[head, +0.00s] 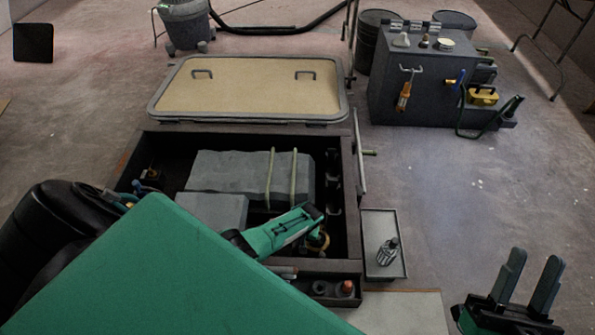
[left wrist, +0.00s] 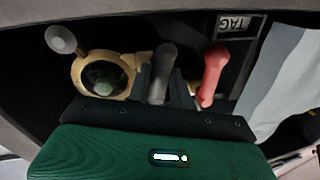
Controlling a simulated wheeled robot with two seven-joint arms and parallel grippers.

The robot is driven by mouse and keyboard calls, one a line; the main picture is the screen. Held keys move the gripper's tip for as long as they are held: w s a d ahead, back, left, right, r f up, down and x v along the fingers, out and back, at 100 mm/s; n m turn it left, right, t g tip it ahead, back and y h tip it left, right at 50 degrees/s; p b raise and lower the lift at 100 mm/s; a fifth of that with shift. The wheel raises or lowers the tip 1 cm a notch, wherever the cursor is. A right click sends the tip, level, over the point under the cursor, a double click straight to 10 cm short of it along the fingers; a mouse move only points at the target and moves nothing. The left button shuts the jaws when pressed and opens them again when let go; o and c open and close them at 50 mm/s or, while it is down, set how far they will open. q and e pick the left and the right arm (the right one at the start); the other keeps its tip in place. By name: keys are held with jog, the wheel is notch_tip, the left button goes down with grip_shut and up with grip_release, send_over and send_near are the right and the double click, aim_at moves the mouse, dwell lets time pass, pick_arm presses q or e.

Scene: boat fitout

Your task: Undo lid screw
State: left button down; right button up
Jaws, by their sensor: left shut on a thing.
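A brass-coloured round fitting (left wrist: 88,78) with a dark glass-like top sits in the open compartment. It shows in the head view (head: 318,241) at the compartment's right side. A red handle (left wrist: 212,75) stands just right of the fingers in the left wrist view. My right gripper (head: 531,283) is open and empty at the lower right.
The compartment (head: 354,215) holds grey strapped blocks (head: 235,172). A tan hatch (head: 250,88) lies behind it. A shallow tray (head: 372,224) with a small metal part (head: 388,251) is to the right. A grey cabinet (head: 400,95) stands farther back.

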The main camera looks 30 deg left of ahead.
pick_arm(q)
jog(key=n, duration=0.2)
jog(key=shift+n, duration=0.4)
jog(key=n, duration=0.2)
jog(key=shift+n+g+h, duration=0.3)
jog(key=shift+n+g, duration=0.1)
jog(key=n, duration=0.2)
jog(key=shift+w+n, duration=0.1)
jog(key=shift+n, duration=0.3)
jog(key=n, duration=0.2)
jog(key=shift+n+g+h, duration=0.3)
jog(key=shift+h, duration=0.1)
jog(key=n+h, duration=0.1)
jog(key=n, duration=0.3)
jog(key=shift+a, duration=0.15)
jog(key=n, duration=0.2)
jog(key=shift+n, duration=0.4)
jog(key=shift+a+n+h, duration=0.1)
jog(key=shift+n+h, duration=0.2)
jog(key=shift+n, duration=0.9)
pick_arm(e)
jog(key=shift+w+a+f+g, duration=0.25)
jog(key=shift+f+g, duration=0.1)
jog(key=shift+f, duration=0.15)
jog(key=shift+w+a+f+g, duration=0.15)
jog(key=shift+w+f+g, duration=0.05)
jog(key=shift+f+g, duration=0.2)
jog(key=shift+f, duration=0.15)
